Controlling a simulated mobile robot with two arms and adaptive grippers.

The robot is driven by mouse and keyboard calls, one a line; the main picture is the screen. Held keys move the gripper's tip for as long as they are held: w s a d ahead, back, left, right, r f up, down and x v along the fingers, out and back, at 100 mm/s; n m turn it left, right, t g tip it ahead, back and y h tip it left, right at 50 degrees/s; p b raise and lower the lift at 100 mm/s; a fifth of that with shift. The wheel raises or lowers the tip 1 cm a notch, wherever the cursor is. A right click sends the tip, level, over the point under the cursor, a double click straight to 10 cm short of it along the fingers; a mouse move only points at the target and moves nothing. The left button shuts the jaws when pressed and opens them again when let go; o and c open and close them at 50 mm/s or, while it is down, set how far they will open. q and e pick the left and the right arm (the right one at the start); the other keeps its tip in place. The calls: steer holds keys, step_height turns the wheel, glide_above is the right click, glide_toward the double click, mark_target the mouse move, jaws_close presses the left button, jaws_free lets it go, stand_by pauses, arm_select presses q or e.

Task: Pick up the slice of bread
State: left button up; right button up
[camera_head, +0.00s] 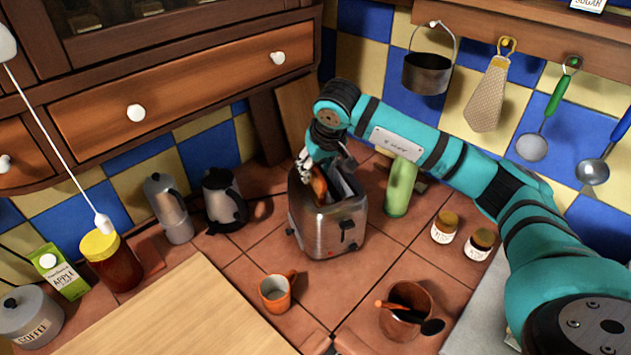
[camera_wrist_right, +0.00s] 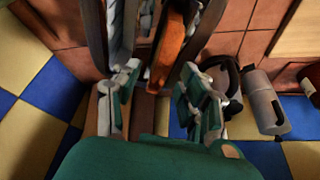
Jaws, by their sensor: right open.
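The slice of bread (camera_head: 319,186) stands upright in a slot of the metal toaster (camera_head: 330,224), with its brown top edge showing. In the right wrist view the slice (camera_wrist_right: 172,45) appears as a brown strip between the two fingers; its lower part is hidden in the toaster. My right gripper (camera_head: 323,167) is over the toaster, pointing down. In the wrist view its fingers (camera_wrist_right: 160,88) are open, one on each side of the slice, with a visible gap. My left gripper is not in view.
A kettle (camera_head: 223,200) and moka pot (camera_head: 168,208) stand left of the toaster. A green object (camera_head: 400,187) and small jars (camera_head: 446,227) are right. An orange mug (camera_head: 276,293) and a utensil pot (camera_head: 404,312) stand in front. Utensils hang behind my right arm.

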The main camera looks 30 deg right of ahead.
steer(key=shift+x, duration=1.3)
steer(key=shift+d, duration=0.1)
jaws_close()
steer(key=shift+r, duration=0.1)
